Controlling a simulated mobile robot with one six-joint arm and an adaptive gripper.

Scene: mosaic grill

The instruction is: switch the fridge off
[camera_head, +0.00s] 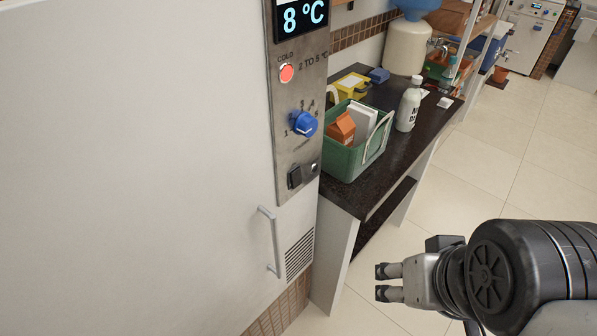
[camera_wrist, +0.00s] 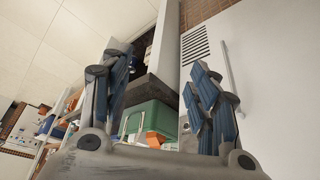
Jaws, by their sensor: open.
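The fridge (camera_head: 140,170) fills the left of the head view with its white front. Its metal control panel (camera_head: 292,150) carries a display reading 8 °C, a lit red lamp (camera_head: 287,73), a blue dial (camera_head: 304,124) with numbers around it, and a dark rocker switch (camera_head: 295,178) near the bottom. I cannot tell the switch's position. My gripper (camera_head: 382,282) is open and empty, low and to the right of the panel, apart from it.
A vertical handle (camera_head: 270,241) sticks out below the panel. A dark counter (camera_head: 400,150) stands beside the fridge, holding a green crate (camera_head: 346,160) with cartons, a white bottle (camera_head: 408,105) and a yellow box (camera_head: 352,84).

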